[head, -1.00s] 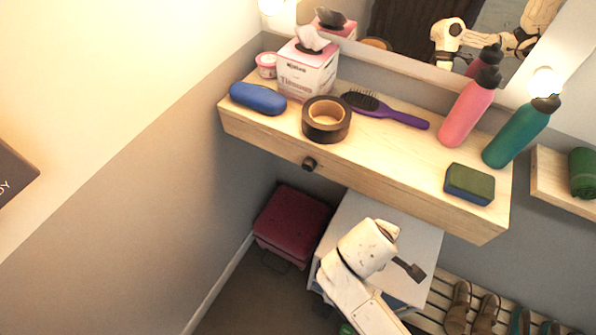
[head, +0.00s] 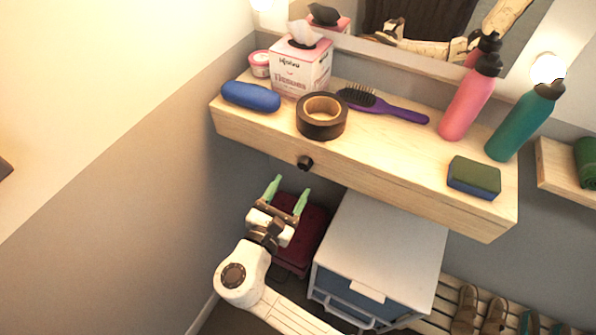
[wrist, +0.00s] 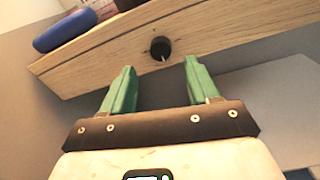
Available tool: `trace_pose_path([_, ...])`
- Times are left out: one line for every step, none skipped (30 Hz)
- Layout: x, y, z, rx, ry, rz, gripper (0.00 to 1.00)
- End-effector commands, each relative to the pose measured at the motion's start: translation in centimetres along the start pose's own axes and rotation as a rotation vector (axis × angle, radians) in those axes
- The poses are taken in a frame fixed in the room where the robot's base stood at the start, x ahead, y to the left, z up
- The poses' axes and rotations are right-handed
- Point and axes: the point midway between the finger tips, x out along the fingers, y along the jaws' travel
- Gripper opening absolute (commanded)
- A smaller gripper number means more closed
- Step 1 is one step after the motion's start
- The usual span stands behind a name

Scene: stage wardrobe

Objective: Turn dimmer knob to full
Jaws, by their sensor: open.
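The dimmer knob (head: 305,162) is a small black round knob on the front face of the wooden shelf (head: 400,186). In the wrist view the knob (wrist: 160,48) shows a light pointer mark on its lower part. My gripper (head: 289,190) is open and empty, with green fingers pointing up towards the shelf front, just below and left of the knob in the head view. In the wrist view my gripper (wrist: 162,75) has its fingertips either side of the knob's line, below it and apart from it.
On the shelf are a blue case (head: 251,97), a tissue box (head: 301,66), black tape (head: 321,117), a purple brush (head: 385,107), bottles (head: 468,98) and a sponge (head: 474,177). A white cabinet (head: 385,240) and a dark red stool (head: 312,232) stand below. A grey wall is at left.

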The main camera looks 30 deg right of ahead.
Motion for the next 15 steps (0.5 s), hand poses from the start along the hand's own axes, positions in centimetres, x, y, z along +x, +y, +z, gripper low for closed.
trace_pose_path([1.0, -0.1, 0.1, 0.0, 0.0, -0.004, 0.6])
trace_pose_path([1.6, -0.1, 0.1, 0.0, -0.001, -0.004, 0.6])
trace_pose_path([2.3, 0.0, 0.1, 0.0, -0.001, -0.004, 0.6])
trace_pose_path([2.8, -0.1, 0.1, 0.0, -0.001, -0.004, 0.6])
trace_pose_path([3.3, -0.1, 0.1, -0.001, -0.001, -0.004, 0.6])
trace_pose_path([3.8, -0.1, 0.1, -0.001, 0.0, -0.003, 0.6])
trace_pose_path([4.2, -0.1, 0.1, 0.0, 0.0, -0.004, 0.6])
trace_pose_path([4.6, -0.1, 0.1, 0.0, 0.0, -0.003, 0.6])
trace_pose_path([5.1, -0.1, 0.1, 0.001, 0.0, -0.004, 0.6])
trace_pose_path([5.3, -0.1, 0.1, 0.002, 0.0, -0.003, 0.6])
trace_pose_path([5.5, 0.0, 0.1, 0.002, 0.0, -0.002, 0.6])
trace_pose_path([5.8, 0.0, 0.0, 0.001, 0.0, -0.001, 0.6])
trace_pose_path([5.9, 0.0, 0.0, 0.001, 0.0, -0.001, 0.6])
trace_pose_path([6.1, 0.0, 0.0, 0.001, 0.0, -0.001, 0.6])
trace_pose_path([6.2, -0.1, 0.0, 0.001, 0.0, -0.002, 0.6])
